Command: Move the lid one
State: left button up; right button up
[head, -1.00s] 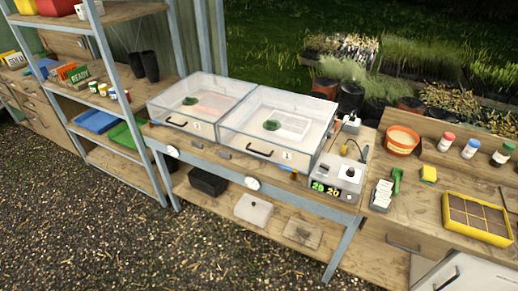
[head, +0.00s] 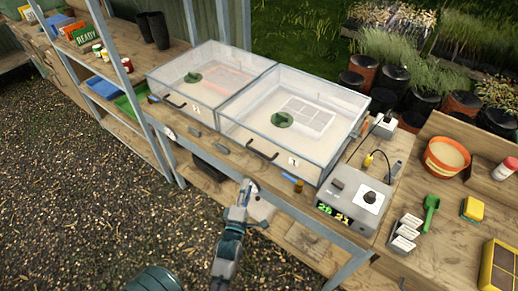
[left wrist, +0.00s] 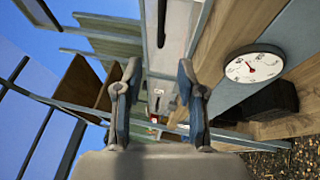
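Two clear boxes with glass-like lids stand side by side on the wooden bench in the head view. The right box lid (head: 295,112) has a black front handle (head: 262,150) and a small white tag that seems to read 1. The left box lid (head: 207,75) has its own black handle (head: 174,101); its tag is too small to read. Both lids look closed, each with a round green piece on top. My left gripper (head: 246,187) is in front of the bench edge, below the right box's handle, apart from it. In the left wrist view my left gripper (left wrist: 159,68) has its fingers apart and empty. My right gripper is out of view.
A grey control box (head: 354,200) with green digits stands right of the right box. A round dial (left wrist: 253,65) shows on the bench front. A shelf rack (head: 120,70) stands left. Gravel (head: 90,215) lies in front.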

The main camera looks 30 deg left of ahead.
aim_at(257, 152)
pick_arm(q)
jog(key=x, duration=1.5)
jog(key=shift+w+a+f, duration=0.15)
jog(key=shift+w, duration=0.2)
grip_shut()
